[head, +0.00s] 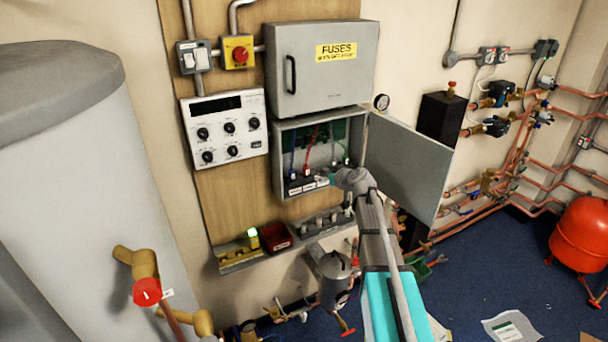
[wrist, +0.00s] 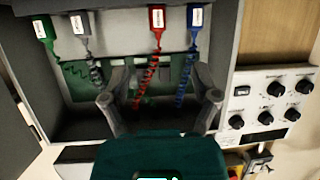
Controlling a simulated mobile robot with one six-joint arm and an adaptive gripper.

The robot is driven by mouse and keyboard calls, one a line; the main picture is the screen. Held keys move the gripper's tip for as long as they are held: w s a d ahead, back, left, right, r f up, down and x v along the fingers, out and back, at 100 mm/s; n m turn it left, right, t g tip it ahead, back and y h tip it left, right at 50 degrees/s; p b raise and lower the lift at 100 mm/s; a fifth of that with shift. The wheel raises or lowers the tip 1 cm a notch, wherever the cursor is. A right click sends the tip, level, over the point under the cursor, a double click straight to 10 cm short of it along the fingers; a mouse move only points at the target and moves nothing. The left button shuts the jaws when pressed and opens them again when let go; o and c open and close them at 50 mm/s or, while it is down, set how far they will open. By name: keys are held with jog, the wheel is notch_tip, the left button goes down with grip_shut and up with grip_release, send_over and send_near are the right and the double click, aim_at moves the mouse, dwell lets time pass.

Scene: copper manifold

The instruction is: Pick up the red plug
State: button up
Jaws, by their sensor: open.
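The red plug (wrist: 157,17) is at the top of the wrist view, on a coiled red cord, with a white label on it. In the head view the red plug (head: 306,171) sits low in the open grey box, at the bottom of its red cord. My gripper (wrist: 160,98) is open, its two fingers spread wide, with the red cord showing between them. The plug is beyond the fingertips and apart from them. In the head view my gripper (head: 330,178) is at the front of the box, right of the red plug, and partly hides the inside.
A blue plug (wrist: 193,17) is close beside the red one. A grey plug (wrist: 78,22) and a green plug (wrist: 41,30) are farther left. The box's open door (head: 405,165) stands to the right of my arm. A knob panel (head: 225,128) is on the left.

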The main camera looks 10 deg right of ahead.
aim_at(308, 171)
jog(key=shift+b+x, duration=1.65)
jog(key=shift+x, duration=2.65)
jog(key=shift+f, duration=0.1)
jog(key=shift+b+x, duration=1)
jog(key=shift+x, duration=1.6)
jog(key=shift+d, duration=0.2)
jog(key=shift+c, duration=0.3)
grip_shut()
